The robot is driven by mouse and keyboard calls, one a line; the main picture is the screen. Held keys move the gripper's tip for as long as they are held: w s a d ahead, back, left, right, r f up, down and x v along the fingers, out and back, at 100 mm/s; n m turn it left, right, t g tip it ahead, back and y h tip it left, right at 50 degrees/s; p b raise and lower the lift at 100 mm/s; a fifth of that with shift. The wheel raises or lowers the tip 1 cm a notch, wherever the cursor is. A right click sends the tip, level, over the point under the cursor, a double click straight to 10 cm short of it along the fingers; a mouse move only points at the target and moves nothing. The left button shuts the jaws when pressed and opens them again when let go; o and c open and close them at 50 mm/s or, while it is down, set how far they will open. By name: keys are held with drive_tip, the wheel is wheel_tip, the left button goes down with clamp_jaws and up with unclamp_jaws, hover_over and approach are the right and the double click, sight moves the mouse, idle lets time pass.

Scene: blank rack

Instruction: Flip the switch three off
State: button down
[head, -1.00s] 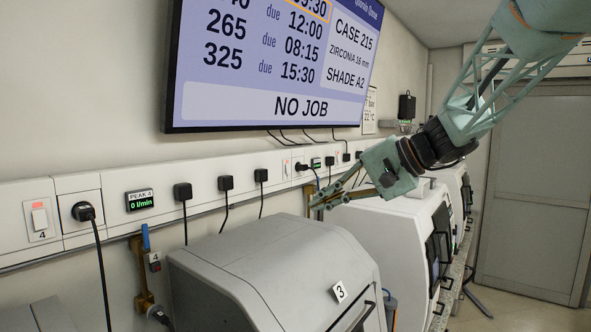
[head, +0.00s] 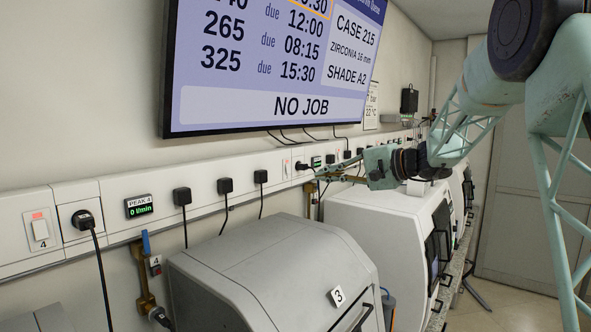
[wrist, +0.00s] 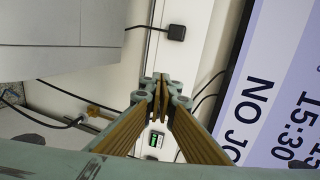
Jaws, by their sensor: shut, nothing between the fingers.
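A small white switch (head: 286,167) with a reddish mark sits on the wall trunking behind the machine labelled 3. Its number and rocker position are too small to read. My gripper (head: 321,177) is just right of and slightly below this switch, near a green-lit display (head: 316,161). In the wrist view my gripper (wrist: 163,79) has its fingers together and empty, pointing at the trunking. The same kind of display (wrist: 155,141) shows below the fingertips there. I cannot make out the switch in the wrist view; the fingers may hide it.
Switch 4 (head: 40,229) is at the far left of the trunking, beside a black plug (head: 83,219). Several plugs and hanging cables line the wall. Machine 3 (head: 270,270) and a white machine (head: 385,215) stand below. A large screen (head: 270,65) hangs above.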

drive_tip(key=shift+m+t, duration=0.4)
drive_tip(key=shift+t, duration=0.2)
drive_tip(key=w, duration=0.2)
drive_tip(key=w+d+p, duration=0.1)
drive_tip(key=w, duration=0.2)
drive_tip(key=shift+w+d+r, duration=0.1)
drive_tip(key=shift+w+r, duration=0.1)
drive_tip(key=shift+w, duration=0.1)
drive_tip(key=p, duration=0.4)
approach(289, 172)
drive_tip(key=x, duration=0.7)
drive_tip(key=shift+s+r, duration=0.1)
drive_tip(key=shift+y+b, duration=0.4)
drive_tip(key=shift+b, duration=0.8)
